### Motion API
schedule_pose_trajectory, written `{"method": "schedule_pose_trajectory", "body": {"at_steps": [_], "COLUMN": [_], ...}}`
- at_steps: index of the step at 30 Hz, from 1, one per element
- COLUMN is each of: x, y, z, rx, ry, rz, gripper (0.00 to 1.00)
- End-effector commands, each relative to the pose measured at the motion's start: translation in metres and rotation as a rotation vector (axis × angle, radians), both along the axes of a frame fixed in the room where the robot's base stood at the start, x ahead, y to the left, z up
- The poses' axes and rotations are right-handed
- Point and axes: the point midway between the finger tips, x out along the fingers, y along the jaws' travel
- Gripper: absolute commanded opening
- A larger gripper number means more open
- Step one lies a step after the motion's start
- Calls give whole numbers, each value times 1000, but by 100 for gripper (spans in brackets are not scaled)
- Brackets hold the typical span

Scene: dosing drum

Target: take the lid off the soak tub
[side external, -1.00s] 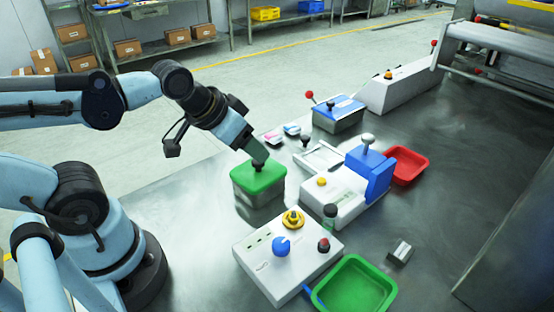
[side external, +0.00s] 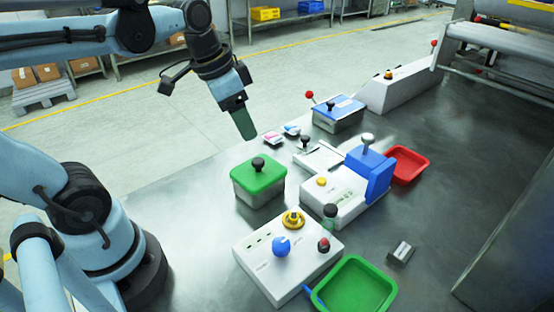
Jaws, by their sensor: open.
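A metal tub (side external: 259,202) stands on the near left of the bench with a green lid (side external: 257,178) on top. The lid has a black knob (side external: 258,163) and looks seated. A second metal tub (side external: 340,124) farther back has a blue lid (side external: 345,107) with a dark knob, and a red-ball lever beside it. No label that I can read says which is the soak tub. My gripper (side external: 246,132) is open and empty, raised above and behind the green lid, apart from both lids. Its fingers overlap in this view, so their gap is hidden.
A white control box (side external: 262,262) with knobs stands in front, next to a green tray (side external: 380,305). A white and blue machine (side external: 376,176) stands right of the green-lidded tub, with a red tray (side external: 410,158) behind it. The right side of the bench is mostly clear.

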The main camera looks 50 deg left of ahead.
Motion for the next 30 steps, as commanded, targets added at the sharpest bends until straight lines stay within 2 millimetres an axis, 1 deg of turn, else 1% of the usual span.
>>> {"method": "schedule_pose_trajectory", "body": {"at_steps": [1, 3, 6, 8, 18, 22, 30], "x": [1, 1, 2, 3, 14, 16, 19], "y": [3, 5, 6, 5, 1, 0, 0], "z": [6, 10, 9, 4, -38, -49, -59], "rx": [-4, -7, -11, -11, -10, -9, -10], "ry": [26, 53, 66, 67, 66, 65, 65], "rz": [-31, -72, -96, -99, -97, -96, -95], "gripper": [59, 59, 59, 59, 59, 59, 59]}}
